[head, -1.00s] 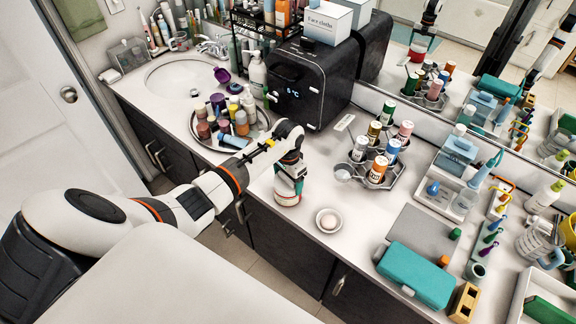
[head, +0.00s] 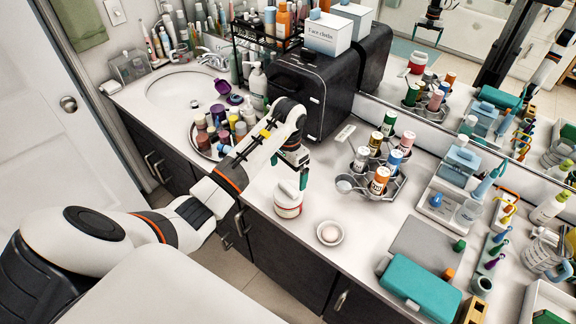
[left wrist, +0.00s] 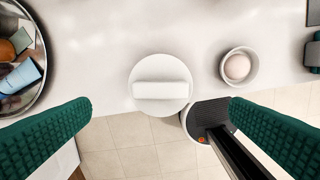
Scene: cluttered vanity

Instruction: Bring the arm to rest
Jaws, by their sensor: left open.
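My left gripper (head: 292,178) hangs above the vanity counter, in front of the black box-shaped appliance. It is open and empty, with its green fingers wide apart in the left wrist view. Below it stands a white jar (head: 288,198) with a reddish band, upright near the counter's front edge. In the left wrist view its round white lid with a raised bar (left wrist: 160,85) lies between and beyond the fingers, apart from both. My right gripper is not in view.
A small bowl with a round pale item (head: 330,233) sits right of the jar. A round tray of bottles (head: 194,135) is at left; a wire rack of canisters (head: 345,183) is behind right. A teal case (head: 420,286) lies at front right. The mirror stands behind.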

